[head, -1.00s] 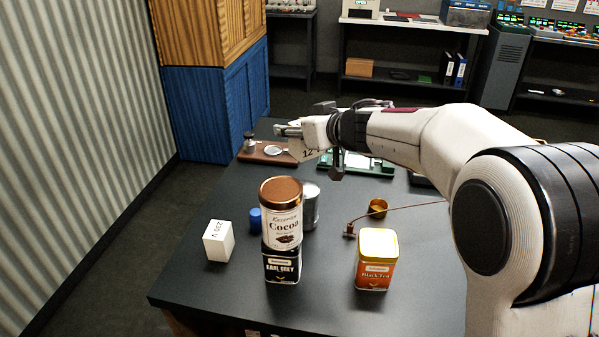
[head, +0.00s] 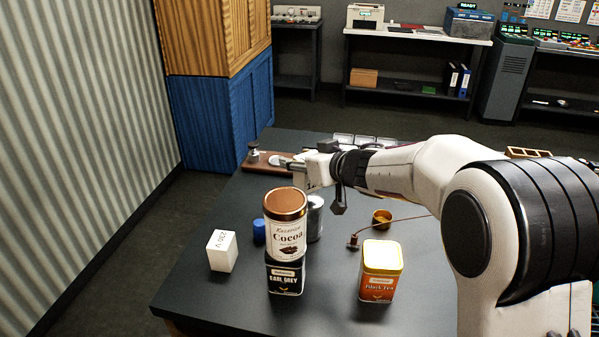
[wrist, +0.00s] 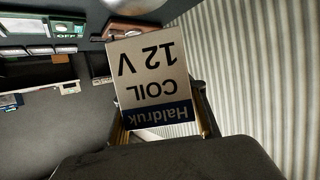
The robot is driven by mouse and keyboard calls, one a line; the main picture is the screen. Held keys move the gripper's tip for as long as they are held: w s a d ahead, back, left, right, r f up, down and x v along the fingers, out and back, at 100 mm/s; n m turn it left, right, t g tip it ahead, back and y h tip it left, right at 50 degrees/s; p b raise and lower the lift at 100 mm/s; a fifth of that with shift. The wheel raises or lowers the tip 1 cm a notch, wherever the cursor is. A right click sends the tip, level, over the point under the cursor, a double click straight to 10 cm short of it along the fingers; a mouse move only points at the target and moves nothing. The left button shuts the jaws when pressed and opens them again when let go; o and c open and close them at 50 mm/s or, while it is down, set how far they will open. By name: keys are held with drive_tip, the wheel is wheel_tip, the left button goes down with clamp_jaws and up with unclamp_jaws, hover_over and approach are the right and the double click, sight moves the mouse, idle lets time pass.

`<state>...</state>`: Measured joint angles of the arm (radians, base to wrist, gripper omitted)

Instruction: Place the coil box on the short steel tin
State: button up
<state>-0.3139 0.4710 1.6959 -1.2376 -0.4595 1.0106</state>
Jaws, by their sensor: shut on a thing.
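The coil box (wrist: 150,78) is white with a dark blue band and reads "Haldruk COIL 12 V", upside down in the wrist view. My gripper (wrist: 160,122) is shut on it, one finger at each side. In the head view the pale box (head: 316,174) is held in the air at the end of my arm, partly covered by my gripper (head: 308,166). A grey steel tin (head: 315,222) stands on the table just behind and right of the cocoa tin, which partly hides it. The box appears above and behind this tin, apart from it.
The cocoa tin (head: 286,232) stands on the black Earl Grey tin (head: 286,276). Near them are a white 230 V box (head: 222,251), a blue cap (head: 259,232), an orange Black Tea tin (head: 381,275) and a small brass cup (head: 381,217). A wooden board (head: 259,166) lies behind.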

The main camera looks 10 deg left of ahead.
sight(299, 173)
drive_tip(key=shift+f, duration=1.8)
drive_tip(key=shift+f, duration=0.1)
drive_tip(key=o, duration=1.3)
drive_tip(key=shift+f, duration=0.1)
drive_tip(key=shift+r, duration=0.2)
drive_tip(key=shift+v, duration=6)
drive_tip(key=shift+f, duration=0.15)
